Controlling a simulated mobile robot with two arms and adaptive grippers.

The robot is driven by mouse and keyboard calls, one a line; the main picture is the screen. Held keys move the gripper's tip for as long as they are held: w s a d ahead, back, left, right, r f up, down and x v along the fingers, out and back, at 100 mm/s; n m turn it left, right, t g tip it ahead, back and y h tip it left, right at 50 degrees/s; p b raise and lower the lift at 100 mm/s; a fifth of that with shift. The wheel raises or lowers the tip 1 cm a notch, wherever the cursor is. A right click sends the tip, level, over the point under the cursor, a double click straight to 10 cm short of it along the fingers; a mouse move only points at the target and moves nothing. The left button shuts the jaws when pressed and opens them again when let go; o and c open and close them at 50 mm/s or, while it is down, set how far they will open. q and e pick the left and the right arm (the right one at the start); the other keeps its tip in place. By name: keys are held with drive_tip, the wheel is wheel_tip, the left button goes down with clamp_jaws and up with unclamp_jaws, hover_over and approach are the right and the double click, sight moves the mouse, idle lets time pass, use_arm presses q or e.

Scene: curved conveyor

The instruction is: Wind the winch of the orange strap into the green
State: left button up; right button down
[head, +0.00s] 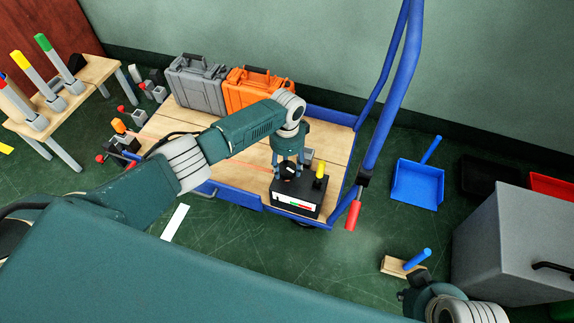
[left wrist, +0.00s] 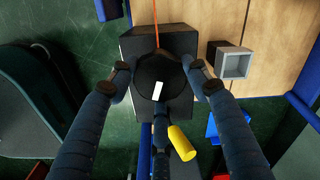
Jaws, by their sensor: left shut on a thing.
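The winch is a black box (head: 284,204) on the near right corner of the cart's wooden deck. A gauge strip (head: 296,202) with white, green and red parts is on its front; its pointer is too small to read. A round black knob (left wrist: 160,78) with a white mark sits on top. My left gripper (head: 289,166) is over the box, its fingers shut around the knob, as the left wrist view shows. The orange strap (left wrist: 157,18) runs into the box. A yellow handle (head: 320,170) stands beside the knob. My right gripper (head: 408,297) shows partly at the bottom right, mostly hidden.
A grey case (head: 195,82) and an orange case (head: 252,92) stand on the deck's far side. A small grey square socket (left wrist: 233,63) is near the winch. The cart's blue rail (head: 393,85) rises at right. A blue dustpan (head: 417,185) and brush (head: 403,268) lie on the floor.

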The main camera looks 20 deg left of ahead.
sight(287, 168)
use_arm(q)
drive_tip(key=shift+m, duration=1.1)
drive_tip(key=o, duration=1.2)
drive_tip(key=shift+c, duration=0.2)
wheel_tip(287, 168, up, 12)
